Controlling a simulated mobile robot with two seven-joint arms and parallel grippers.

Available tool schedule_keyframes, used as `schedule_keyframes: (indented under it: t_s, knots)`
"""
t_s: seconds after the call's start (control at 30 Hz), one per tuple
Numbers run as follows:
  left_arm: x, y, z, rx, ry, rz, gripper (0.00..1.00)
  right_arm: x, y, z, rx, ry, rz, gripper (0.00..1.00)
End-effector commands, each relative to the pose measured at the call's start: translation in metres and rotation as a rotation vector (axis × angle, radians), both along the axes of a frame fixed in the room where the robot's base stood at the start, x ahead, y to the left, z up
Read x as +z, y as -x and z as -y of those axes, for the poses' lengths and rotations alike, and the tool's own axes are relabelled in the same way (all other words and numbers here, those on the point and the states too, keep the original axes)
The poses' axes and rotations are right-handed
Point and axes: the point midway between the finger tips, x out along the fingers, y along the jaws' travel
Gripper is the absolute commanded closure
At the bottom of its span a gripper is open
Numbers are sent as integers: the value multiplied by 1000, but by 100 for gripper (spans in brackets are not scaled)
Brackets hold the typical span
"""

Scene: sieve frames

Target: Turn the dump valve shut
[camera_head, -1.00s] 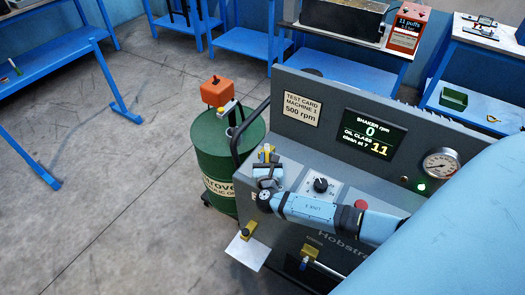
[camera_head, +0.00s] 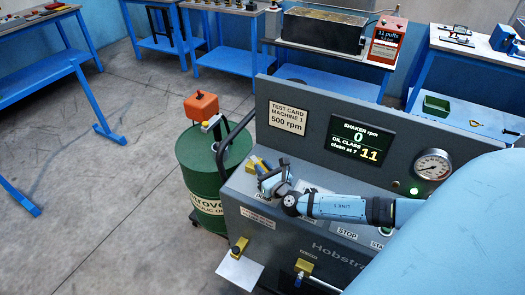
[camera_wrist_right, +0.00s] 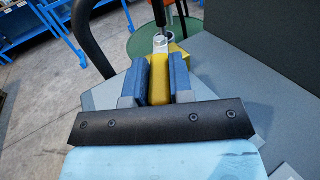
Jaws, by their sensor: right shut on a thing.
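The yellow handle of the dump valve (camera_head: 253,164) is on the left end of the grey test machine's top, beside a label that seems to read DUMP. My right gripper (camera_head: 267,172) is at this handle, its arm reaching in from the right across the panel. In the right wrist view the yellow handle (camera_wrist_right: 161,79) stands between the two blue finger pads, and the right gripper (camera_wrist_right: 160,78) is shut on it. The fingers hide part of the handle in the head view. My left gripper is not in view.
A green oil drum (camera_head: 215,155) with an orange box (camera_head: 202,106) above it stands left of the machine, beside a dark handrail (camera_head: 228,135). The display (camera_head: 362,140) shows 0 rpm and oil class 11. Another yellow handle (camera_head: 239,247) is on the machine's front. Blue benches stand behind.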

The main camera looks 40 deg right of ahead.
Motion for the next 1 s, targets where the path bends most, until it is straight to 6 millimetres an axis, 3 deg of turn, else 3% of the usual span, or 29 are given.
schedule_keyframes:
  t_s: [0.3, 0.33, 0.4, 0.43, 0.77, 1.0]
  knots:
    - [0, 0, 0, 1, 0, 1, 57, 0, 0, 0, 0, 0, 1, 100]
    - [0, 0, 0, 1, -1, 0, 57, 0, 0, 0, 0, 0, 1, 72]
    - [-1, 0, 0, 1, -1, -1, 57, 0, 0, 0, 0, 0, 1, 56]
    - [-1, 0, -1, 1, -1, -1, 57, 0, 0, 0, 0, 0, 1, 53]
    - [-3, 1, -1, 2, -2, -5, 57, 0, 3, 0, 0, 0, 0, 53]
    - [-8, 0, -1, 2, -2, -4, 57, -3, 43, -5, 1, 1, -3, 53]
